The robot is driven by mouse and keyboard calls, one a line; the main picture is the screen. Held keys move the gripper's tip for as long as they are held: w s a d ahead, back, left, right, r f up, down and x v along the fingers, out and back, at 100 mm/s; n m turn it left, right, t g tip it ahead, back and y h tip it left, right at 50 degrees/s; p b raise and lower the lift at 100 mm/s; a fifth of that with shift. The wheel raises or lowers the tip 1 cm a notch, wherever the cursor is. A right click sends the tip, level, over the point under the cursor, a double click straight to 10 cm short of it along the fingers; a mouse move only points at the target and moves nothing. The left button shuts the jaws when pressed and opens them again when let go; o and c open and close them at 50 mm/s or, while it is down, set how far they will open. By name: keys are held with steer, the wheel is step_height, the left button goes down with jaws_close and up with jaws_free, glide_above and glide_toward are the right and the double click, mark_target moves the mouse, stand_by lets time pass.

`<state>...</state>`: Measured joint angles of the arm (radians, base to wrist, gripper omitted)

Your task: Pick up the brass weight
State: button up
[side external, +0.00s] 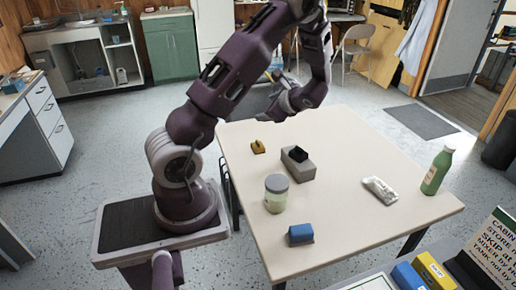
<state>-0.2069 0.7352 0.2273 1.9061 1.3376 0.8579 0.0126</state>
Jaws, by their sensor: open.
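The brass weight (258,147) is a small yellow-gold piece with a darker notch or top. It rests on the pale table (345,150), near the far left edge in the side external view. My gripper (274,94) is open and empty, held in the air above and beyond the brass weight, apart from it. Its fingers point to the left in the picture and look small, so their exact spacing is hard to see.
Right of the weight is a grey block (299,171) with a black piece (298,154) on it. Nearer stand a lidded jar (276,196) and a blue block (300,235). A silver packet (380,190) and green bottle (437,171) are at right. The table's far right is clear.

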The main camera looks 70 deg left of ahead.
mark_target(259, 146)
steer(key=a+f+m, duration=0.3)
steer(key=f, duration=0.4)
steer(key=a+f+m+t+y, duration=0.1)
steer(key=a+f+m, duration=0.2)
steer(key=f, duration=0.5)
steer(key=a+f+m+t+y, duration=0.1)
steer(key=a+f+m, duration=0.2)
steer(key=f, duration=0.4)
steer(key=shift+w+a+f, duration=0.35)
steer(key=shift+a, duration=0.1)
steer(key=x, duration=0.3)
steer(key=shift+r, duration=0.1)
jaws_close()
